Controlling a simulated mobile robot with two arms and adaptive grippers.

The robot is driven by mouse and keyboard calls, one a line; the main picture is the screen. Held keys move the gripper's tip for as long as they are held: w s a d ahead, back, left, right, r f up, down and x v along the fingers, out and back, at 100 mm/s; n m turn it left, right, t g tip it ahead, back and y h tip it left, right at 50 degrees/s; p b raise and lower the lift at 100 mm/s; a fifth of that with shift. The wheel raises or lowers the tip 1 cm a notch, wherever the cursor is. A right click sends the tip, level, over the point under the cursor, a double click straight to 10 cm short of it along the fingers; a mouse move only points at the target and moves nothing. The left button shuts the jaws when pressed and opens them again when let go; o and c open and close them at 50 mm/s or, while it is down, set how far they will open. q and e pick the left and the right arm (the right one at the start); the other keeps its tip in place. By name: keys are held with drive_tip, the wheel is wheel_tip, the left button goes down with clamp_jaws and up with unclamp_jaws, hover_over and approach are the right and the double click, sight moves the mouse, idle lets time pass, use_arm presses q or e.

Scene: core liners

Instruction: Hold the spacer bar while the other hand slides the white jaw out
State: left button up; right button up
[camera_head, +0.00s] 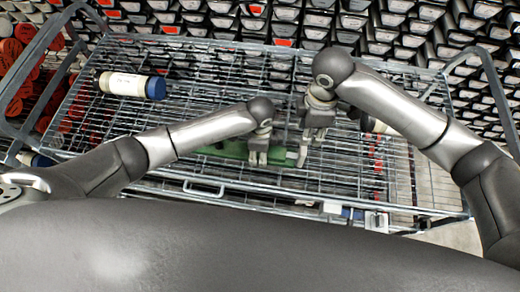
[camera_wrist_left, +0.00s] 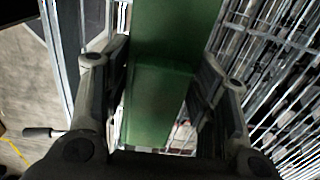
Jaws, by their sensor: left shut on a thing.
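The green spacer bar (camera_head: 225,151) lies in the wire basket of the cart, near the middle of the head view. My left gripper (camera_head: 258,158) is shut on it, and the green bar (camera_wrist_left: 160,95) runs between both fingers in the left wrist view. A small pale upright piece (camera_head: 303,155) stands at the bar's right end; it may be the white jaw, but it is too small to tell. My right gripper (camera_head: 315,134) is just above and beside that piece. Its fingertips are too small to show whether it grips anything.
A white cylinder with a blue cap (camera_head: 132,85) lies at the left on the wire cart (camera_head: 190,60). Another pale cylinder (camera_head: 378,126) is partly hidden behind my right arm. Racks of core liners (camera_head: 410,30) stand behind, and red-ended ones (camera_head: 12,70) at far left.

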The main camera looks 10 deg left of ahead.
drive_tip(key=c, duration=0.4)
drive_tip(key=shift+a+m, duration=0.15)
drive_tip(key=shift+m, duration=0.65)
clamp_jaws()
drive_tip(key=a+m, duration=0.1)
drive_tip(key=m, duration=1.1)
drive_tip(key=a+f+m, duration=0.1)
drive_tip(key=m, duration=0.5)
drive_tip(key=shift+a, duration=0.3)
